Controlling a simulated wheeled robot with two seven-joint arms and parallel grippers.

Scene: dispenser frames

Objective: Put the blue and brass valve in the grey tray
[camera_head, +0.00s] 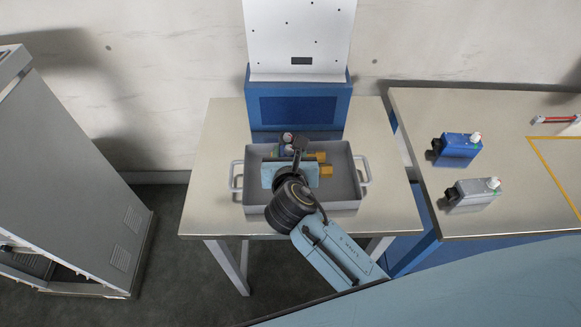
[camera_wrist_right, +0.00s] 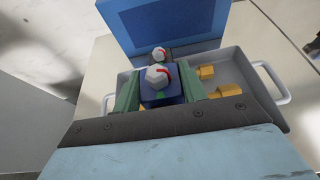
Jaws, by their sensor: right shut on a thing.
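The grey tray (camera_head: 343,196) has two side handles and stands on the pale table; its rim also shows in the right wrist view (camera_wrist_right: 257,80). My right gripper (camera_head: 290,168) is over the tray, shut on the blue and brass valve (camera_wrist_right: 160,95). The valve's blue body and pale knob with a red mark sit between the green fingers in the right wrist view. A second knob (camera_wrist_right: 159,53) and two brass fittings show behind and beside it; I cannot tell which belong to another valve. The gripper hides much of the valve in the head view. My left gripper is not in view.
A blue valve (camera_head: 461,146) and a grey valve (camera_head: 472,191) lie on the right table. A blue dispenser base with a white panel (camera_head: 300,40) stands behind the tray. A grey cabinet (camera_head: 70,180) stands at the left. The table left of the tray is bare.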

